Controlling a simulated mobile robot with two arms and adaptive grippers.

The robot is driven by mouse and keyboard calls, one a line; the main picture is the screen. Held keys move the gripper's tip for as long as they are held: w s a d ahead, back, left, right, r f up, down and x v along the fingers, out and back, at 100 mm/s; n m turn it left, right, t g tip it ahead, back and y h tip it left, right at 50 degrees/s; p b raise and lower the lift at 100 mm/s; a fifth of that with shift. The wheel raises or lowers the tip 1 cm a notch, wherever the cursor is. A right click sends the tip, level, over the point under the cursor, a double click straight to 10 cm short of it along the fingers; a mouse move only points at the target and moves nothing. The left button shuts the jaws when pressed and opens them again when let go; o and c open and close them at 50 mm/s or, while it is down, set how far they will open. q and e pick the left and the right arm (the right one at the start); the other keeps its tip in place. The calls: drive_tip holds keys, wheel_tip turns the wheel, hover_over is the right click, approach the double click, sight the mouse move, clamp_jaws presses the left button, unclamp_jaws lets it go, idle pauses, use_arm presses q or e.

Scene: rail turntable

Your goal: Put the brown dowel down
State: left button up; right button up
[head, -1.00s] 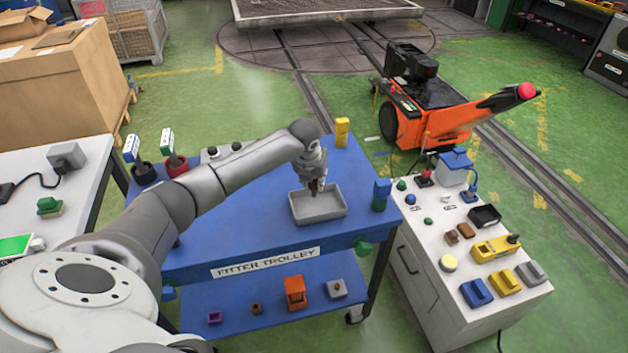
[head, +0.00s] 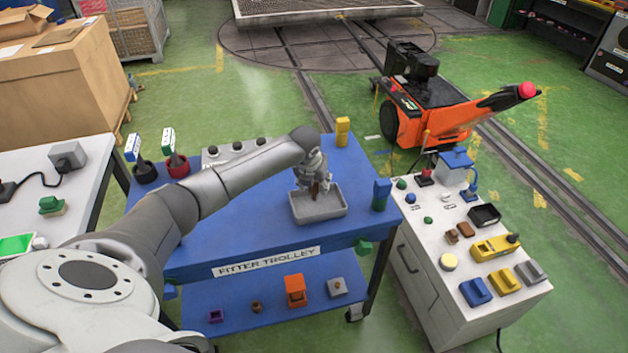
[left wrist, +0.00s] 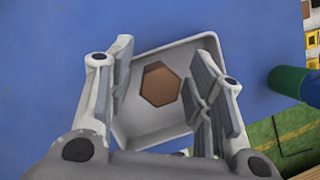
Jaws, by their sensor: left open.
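The brown dowel (head: 316,188) stands in the grey tray (head: 328,210) on the blue fitter trolley (head: 235,235). In the left wrist view I see the dowel (left wrist: 160,85) end-on as a brown hexagon, inside the tray (left wrist: 150,130). My left gripper (head: 314,180) is over the tray. Its fingers (left wrist: 163,82) are spread on either side of the dowel, with visible gaps in the left wrist view. The dowel's lower part is hidden by the tray wall. My right gripper is not in view.
A yellow block (head: 342,132) and a blue-and-green piece (head: 381,194) stand on the trolley near the tray. A white cabinet (head: 455,270) with several parts is on the right. The trolley top left of the tray is clear.

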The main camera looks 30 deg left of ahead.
use_arm(q)
drive_tip(key=b+v, duration=0.1)
drive_tip(key=v, duration=1.1)
